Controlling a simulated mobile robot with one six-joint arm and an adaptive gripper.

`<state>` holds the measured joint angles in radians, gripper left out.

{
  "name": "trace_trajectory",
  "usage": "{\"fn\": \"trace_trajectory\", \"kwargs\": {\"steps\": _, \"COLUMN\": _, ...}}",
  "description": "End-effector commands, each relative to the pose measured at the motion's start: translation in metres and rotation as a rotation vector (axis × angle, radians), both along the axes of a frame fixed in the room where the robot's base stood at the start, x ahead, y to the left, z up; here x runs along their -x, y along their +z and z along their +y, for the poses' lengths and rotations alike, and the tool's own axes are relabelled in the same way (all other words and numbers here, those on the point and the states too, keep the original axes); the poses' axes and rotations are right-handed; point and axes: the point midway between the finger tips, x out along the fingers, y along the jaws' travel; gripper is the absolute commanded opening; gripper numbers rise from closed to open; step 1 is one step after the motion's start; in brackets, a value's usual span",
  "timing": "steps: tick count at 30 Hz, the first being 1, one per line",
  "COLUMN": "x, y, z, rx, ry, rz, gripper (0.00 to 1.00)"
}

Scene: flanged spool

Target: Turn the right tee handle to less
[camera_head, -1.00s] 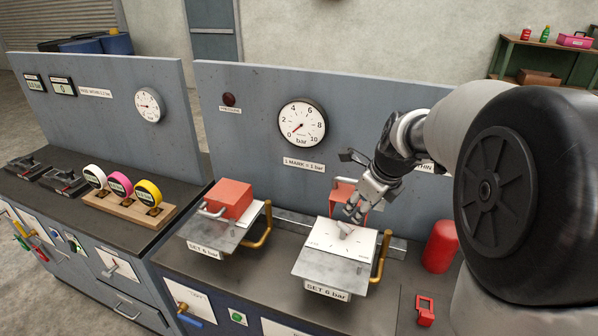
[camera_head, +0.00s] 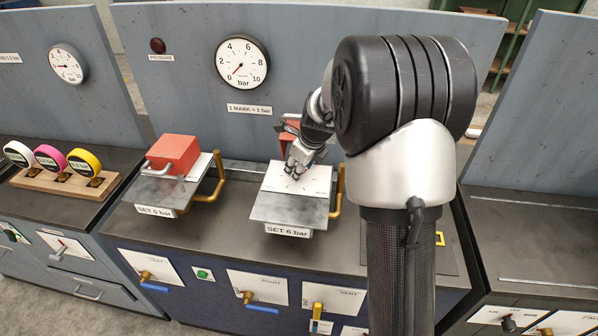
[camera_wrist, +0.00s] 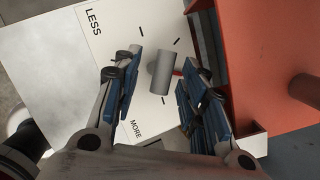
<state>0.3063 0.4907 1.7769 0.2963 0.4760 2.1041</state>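The right tee handle is a short grey bar (camera_wrist: 165,70) on a white card (camera_wrist: 105,25) printed LESS and MORE with tick marks, seen in the wrist view. A small red mark shows at its right side. My gripper (camera_wrist: 160,85) is open, with one blue-padded finger on each side of the handle and a gap visible at least on the left. In the head view my gripper (camera_head: 298,160) hangs over the right white card (camera_head: 315,180), hiding the handle. The plate below has a SET 6 bar label (camera_head: 289,231). The round bar gauge (camera_head: 242,62) has its needle at lower left.
An orange-red block (camera_wrist: 270,60) stands close to the right finger in the wrist view.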

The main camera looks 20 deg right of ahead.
Motion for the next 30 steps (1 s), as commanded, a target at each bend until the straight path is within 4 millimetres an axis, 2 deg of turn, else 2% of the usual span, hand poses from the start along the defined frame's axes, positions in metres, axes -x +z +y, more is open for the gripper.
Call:
{"fn": "trace_trajectory", "kwargs": {"steps": 3, "x": -0.0045, "y": -0.0090, "z": 0.0000, "rx": 0.001, "ry": 0.001, "rz": -0.001, "gripper": 0.39}}
{"fn": "trace_trajectory", "kwargs": {"steps": 13, "x": -0.0059, "y": -0.0108, "z": -0.0001, "rx": 0.001, "ry": 0.001, "rz": -0.001, "gripper": 0.39}}
{"fn": "trace_trajectory", "kwargs": {"steps": 30, "x": -0.0057, "y": -0.0107, "z": -0.0005, "rx": 0.001, "ry": -0.001, "rz": -0.002, "gripper": 0.02}}
